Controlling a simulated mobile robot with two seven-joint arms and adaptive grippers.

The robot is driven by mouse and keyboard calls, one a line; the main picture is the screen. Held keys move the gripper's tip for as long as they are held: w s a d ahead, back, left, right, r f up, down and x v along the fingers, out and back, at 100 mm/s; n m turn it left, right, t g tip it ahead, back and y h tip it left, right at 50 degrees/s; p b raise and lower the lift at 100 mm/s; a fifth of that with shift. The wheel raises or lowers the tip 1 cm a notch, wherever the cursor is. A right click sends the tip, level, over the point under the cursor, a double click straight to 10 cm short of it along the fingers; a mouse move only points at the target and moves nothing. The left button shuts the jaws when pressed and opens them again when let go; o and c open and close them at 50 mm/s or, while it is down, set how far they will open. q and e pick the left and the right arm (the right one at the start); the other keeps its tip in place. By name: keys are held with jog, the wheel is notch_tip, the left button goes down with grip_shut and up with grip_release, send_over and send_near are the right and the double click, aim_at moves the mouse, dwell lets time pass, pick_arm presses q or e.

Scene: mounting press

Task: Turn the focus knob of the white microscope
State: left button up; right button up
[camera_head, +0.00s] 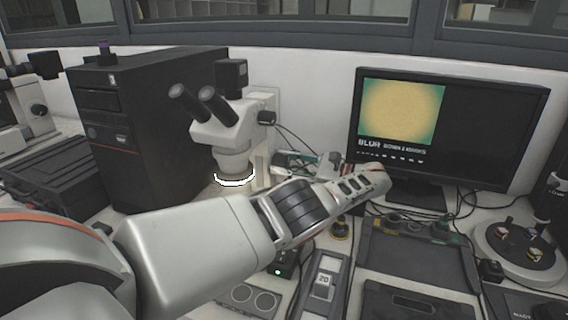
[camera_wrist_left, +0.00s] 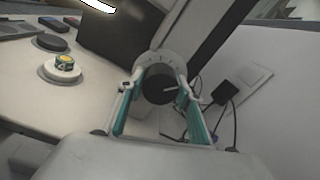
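The white microscope (camera_head: 236,132) stands upright left of centre in the head view, with black eyepieces and a lit ring under its head. My left gripper (camera_head: 305,161) is right of its stand, its teal-padded fingers partly hidden behind my own arm. In the left wrist view the dark round focus knob (camera_wrist_left: 157,88) sits in front of a pale marked dial. The left gripper's fingers (camera_wrist_left: 160,76) lie on both sides of the knob, apart, with what looks like a small gap on each side. The knob is hidden in the head view. My right gripper is not in view.
A monitor (camera_head: 483,138) at the right shows a blurred yellow disc and the word "BLUR". A black computer tower (camera_head: 140,125) stands left of the microscope. Cables and a wall socket (camera_wrist_left: 252,82) are close to the right finger. Trays and devices crowd the bench front.

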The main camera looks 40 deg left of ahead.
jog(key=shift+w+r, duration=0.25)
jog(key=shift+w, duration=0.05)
pick_arm(q)
jog(key=n, duration=0.7)
jog(key=shift+f+n+b, duration=0.1)
jog(key=shift+n+b, duration=0.2)
jog(key=n, duration=0.6)
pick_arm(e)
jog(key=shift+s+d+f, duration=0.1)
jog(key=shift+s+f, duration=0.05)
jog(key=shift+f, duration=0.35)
pick_arm(q)
jog(key=shift+n, duration=0.3)
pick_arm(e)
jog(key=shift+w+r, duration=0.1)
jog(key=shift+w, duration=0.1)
pick_arm(q)
jog(key=o, duration=1.1)
